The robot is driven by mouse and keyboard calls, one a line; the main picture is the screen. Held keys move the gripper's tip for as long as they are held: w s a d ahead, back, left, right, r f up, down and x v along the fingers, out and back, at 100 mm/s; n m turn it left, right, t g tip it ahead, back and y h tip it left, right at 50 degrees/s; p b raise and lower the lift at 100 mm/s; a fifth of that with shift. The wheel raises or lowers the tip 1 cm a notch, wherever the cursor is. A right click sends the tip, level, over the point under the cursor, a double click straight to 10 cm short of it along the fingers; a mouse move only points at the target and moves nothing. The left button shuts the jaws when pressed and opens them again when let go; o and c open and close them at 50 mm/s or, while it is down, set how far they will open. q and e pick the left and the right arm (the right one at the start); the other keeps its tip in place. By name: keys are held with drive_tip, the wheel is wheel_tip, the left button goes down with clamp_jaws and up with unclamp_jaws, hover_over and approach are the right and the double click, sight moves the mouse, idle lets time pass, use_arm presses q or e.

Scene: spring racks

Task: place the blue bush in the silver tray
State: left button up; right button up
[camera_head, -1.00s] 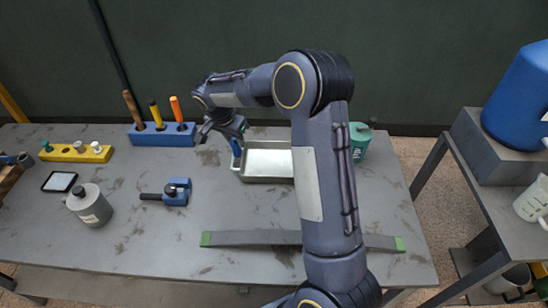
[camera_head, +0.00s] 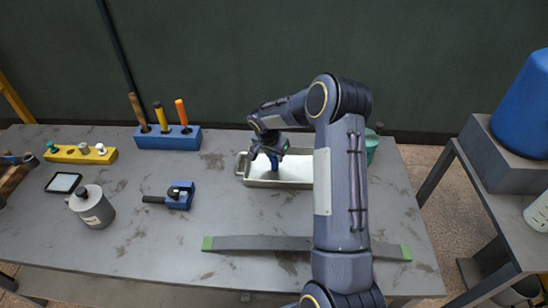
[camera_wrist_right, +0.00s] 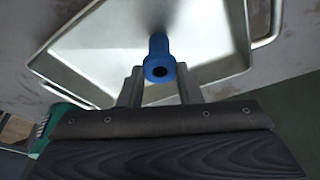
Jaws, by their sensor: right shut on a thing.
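The blue bush (camera_head: 274,162) is a small blue cylinder with a hole, seen end-on in the right wrist view (camera_wrist_right: 159,66). My right gripper (camera_head: 271,150) is shut on it; the two fingers stand either side of the bush in the right wrist view (camera_wrist_right: 160,84). The silver tray (camera_head: 290,185) is a shallow rectangular metal tray with handles, at the back middle of the table. The bush is over the left part of the tray; whether it touches the tray floor I cannot tell. The tray also fills the top of the right wrist view (camera_wrist_right: 215,42). My left gripper is not in view.
A blue rack (camera_head: 167,138) with several upright tools stands left of the tray. A yellow block (camera_head: 80,156), a grey can (camera_head: 92,207) and a blue vise-like tool (camera_head: 179,196) are further left. A green container (camera_head: 371,146) stands right of the tray. A grey bar (camera_head: 260,243) lies in front.

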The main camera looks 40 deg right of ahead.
drive_tip(key=shift+f, duration=0.15)
drive_tip(key=shift+f, duration=0.1)
drive_tip(key=shift+f, duration=0.15)
drive_tip(key=o, duration=1)
